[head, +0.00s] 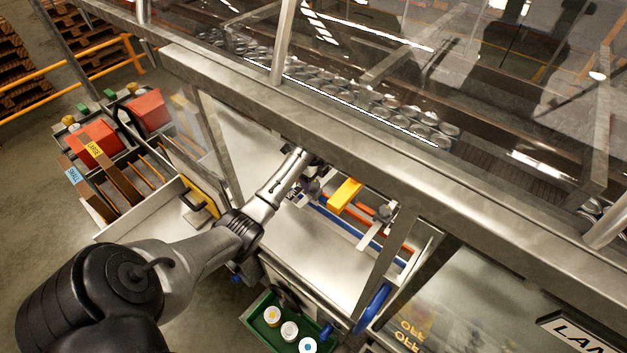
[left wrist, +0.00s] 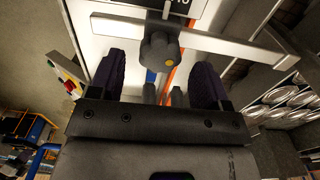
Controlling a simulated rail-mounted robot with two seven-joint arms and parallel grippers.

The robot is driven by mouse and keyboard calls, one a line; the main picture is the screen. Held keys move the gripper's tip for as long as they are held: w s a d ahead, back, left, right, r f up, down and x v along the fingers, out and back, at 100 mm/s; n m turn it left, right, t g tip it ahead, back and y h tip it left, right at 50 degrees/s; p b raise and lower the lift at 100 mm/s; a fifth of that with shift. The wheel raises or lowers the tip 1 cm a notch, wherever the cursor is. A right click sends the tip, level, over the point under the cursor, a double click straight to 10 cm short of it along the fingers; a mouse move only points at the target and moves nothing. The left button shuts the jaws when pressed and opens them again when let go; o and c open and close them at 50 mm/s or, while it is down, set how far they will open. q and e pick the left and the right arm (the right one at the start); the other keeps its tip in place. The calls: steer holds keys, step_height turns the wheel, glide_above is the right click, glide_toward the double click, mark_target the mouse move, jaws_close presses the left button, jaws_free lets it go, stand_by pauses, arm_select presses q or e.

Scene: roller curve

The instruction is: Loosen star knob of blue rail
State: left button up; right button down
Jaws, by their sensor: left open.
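In the left wrist view my left gripper (left wrist: 161,64) is open, with its two dark fingers apart. The blue rail (head: 341,226) and orange rail (head: 398,246) run diagonally there. My right gripper is not in view.
A yellow block (head: 345,193) and another dark knob (head: 384,212) sit by the rails. A steel frame beam (head: 400,180) passes close above. A blue handwheel (head: 372,309) and a green tray (head: 262,325) with several capped items are nearer. In the wrist view a metal bar (left wrist: 230,45) crosses by the knob.

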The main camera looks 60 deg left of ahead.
arm_select(q)
steer(key=shift+f, duration=1.05)
steer(key=c, duration=0.9)
steer(key=shift+c, duration=0.2)
